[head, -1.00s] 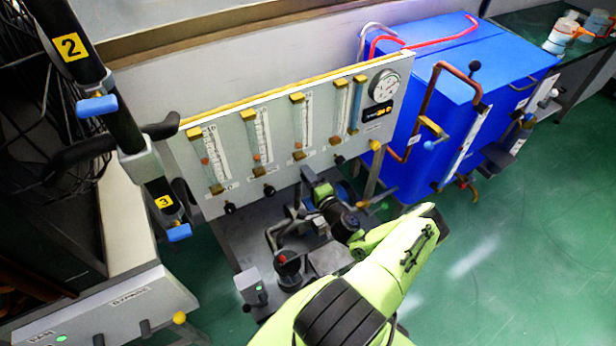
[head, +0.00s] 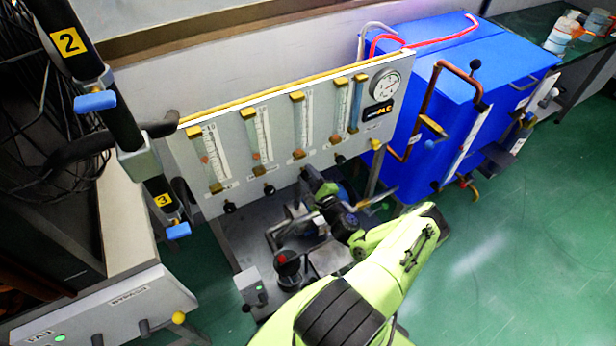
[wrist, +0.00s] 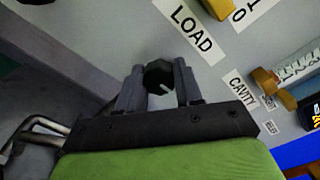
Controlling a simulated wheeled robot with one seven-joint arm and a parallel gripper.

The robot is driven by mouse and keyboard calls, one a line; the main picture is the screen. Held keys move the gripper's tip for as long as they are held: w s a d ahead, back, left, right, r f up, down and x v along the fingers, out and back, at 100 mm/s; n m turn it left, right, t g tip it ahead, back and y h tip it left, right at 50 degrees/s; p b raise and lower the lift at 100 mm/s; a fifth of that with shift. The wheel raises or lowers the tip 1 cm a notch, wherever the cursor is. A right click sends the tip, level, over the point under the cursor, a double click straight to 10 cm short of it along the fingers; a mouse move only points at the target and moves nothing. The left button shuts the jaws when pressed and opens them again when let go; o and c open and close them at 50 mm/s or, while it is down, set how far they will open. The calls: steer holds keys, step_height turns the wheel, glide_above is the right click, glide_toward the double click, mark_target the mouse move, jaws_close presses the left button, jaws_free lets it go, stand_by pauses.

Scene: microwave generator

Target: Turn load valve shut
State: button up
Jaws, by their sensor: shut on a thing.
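The load valve is a small black knob (wrist: 157,73) with a pale mark on its face, below the LOAD label in the wrist view. My gripper (wrist: 158,88) has one finger on each side of the knob and is shut on it. In the head view my gripper (head: 308,180) reaches the lower edge of the flowmeter panel (head: 215,133) and hides the load knob.
Other black knobs, such as one at the left (head: 230,207) and one at the right (head: 340,159), line the panel's lower edge. Pipework and a red-topped part (head: 288,260) stand below my wrist. A blue cabinet (head: 455,110) stands to the right.

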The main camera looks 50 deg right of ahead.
steer(key=shift+d, duration=0.15)
stand_by(0.3)
steer(key=o, duration=1)
steer(key=shift+o, duration=0.2)
steer(key=shift+f, duration=0.1)
